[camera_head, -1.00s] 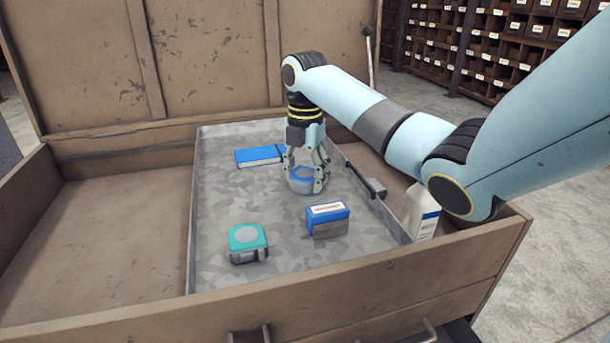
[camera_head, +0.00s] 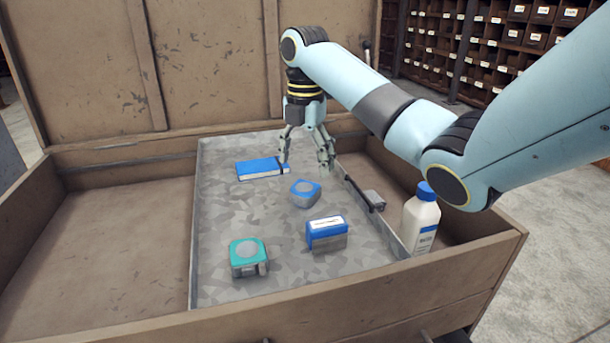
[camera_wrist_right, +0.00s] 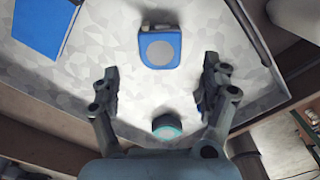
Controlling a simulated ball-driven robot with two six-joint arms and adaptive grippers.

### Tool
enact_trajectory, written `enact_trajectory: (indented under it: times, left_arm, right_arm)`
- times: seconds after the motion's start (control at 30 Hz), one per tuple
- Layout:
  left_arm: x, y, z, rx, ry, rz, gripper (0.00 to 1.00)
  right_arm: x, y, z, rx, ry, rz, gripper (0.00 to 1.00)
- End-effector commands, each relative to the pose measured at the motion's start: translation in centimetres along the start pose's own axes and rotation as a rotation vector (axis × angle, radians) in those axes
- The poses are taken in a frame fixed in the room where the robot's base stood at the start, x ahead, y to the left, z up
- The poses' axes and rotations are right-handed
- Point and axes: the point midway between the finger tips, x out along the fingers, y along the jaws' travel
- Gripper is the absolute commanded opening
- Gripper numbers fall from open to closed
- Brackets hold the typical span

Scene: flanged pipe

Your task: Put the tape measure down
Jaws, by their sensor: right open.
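A blue and grey tape measure (camera_head: 305,193) with a round face rests on the grey tray floor, near the tray's right edge. It also shows in the right wrist view (camera_wrist_right: 160,48), beyond my fingertips. My right gripper (camera_head: 306,162) is open and empty, above and behind the blue tape measure and apart from it. In the right wrist view its two fingers (camera_wrist_right: 160,90) stand wide apart. A teal case (camera_head: 248,257) with a round grey face, also like a tape measure, sits at the tray's near left. My left gripper is not in view.
The grey tray (camera_head: 212,205) lies in a wooden drawer or chest. A dark tool (camera_head: 372,200) and a white bottle (camera_head: 421,220) are on the right. The drawer's left side is bare.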

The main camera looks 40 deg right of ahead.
Motion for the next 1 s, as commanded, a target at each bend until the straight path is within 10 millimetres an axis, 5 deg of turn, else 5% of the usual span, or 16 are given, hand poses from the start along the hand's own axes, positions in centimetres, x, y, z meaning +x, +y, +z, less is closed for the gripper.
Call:
enact_trajectory:
  times: [0.13, 0.3, 1.0]
  left_arm:
    - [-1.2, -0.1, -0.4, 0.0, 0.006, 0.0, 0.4]
    - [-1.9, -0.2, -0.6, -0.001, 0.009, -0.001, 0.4]
    - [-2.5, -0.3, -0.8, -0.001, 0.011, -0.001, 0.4]
  right_arm:
    - [-3.2, 0.0, 0.0, 0.0, -0.001, 0.001, 0.8]
    - [-4.8, 0.0, 0.0, 0.0, -0.001, 0.001, 0.8]
    - [-5.5, 0.0, 0.0, 0.0, 0.0, 0.002, 0.8]
